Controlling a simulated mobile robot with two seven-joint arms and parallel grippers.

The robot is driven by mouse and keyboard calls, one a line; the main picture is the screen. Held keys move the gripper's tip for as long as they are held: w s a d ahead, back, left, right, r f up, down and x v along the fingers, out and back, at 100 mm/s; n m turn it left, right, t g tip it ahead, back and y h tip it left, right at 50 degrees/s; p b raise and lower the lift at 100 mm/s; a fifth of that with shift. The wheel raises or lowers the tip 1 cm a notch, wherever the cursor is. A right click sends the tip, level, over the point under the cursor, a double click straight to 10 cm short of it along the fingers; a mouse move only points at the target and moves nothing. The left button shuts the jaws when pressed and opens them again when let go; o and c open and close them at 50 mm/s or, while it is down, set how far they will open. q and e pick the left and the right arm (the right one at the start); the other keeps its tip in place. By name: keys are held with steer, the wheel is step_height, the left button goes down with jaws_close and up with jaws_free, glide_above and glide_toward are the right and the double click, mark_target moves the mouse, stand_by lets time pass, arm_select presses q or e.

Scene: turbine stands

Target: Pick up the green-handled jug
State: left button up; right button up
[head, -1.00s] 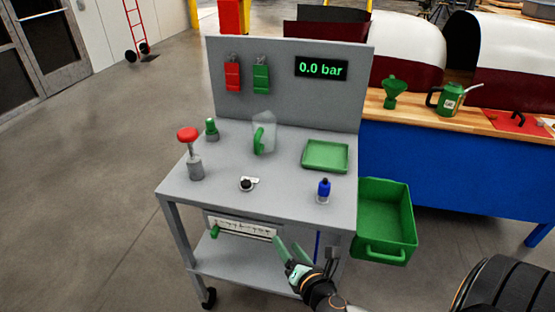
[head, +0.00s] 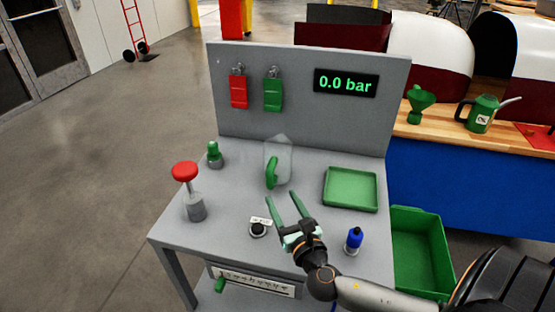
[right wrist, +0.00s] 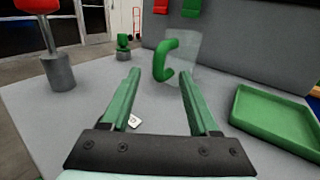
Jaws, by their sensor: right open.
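The green-handled jug (head: 283,160) is a clear, see-through vessel with a green curved handle on its left side. It stands upright on the grey stand (head: 225,238), near the back panel. My right gripper (head: 285,202) is over the stand in front of the jug, with its two green fingers spread apart and empty. In the right wrist view, the jug (right wrist: 184,60) stands beyond the fingertips, and its green handle shows between them. The gripper is apart from the jug. My left gripper is not in view.
A green tray (head: 350,189) lies right of the jug. A blue-topped bottle (head: 354,240) is near my right arm. A red-topped plunger (head: 188,185), a green-topped knob (head: 214,155) and a black button (head: 258,228) are on the left and front. The back panel (head: 305,110) rises behind.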

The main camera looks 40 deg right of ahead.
mark_target(271, 180)
steer(key=x, duration=1)
steer(key=shift+w+f, duration=0.15)
steer(key=shift+f, duration=0.25)
steer(key=shift+c, duration=0.3)
jaws_close()
steer(key=shift+r, duration=0.1)
stand_by(0.5)
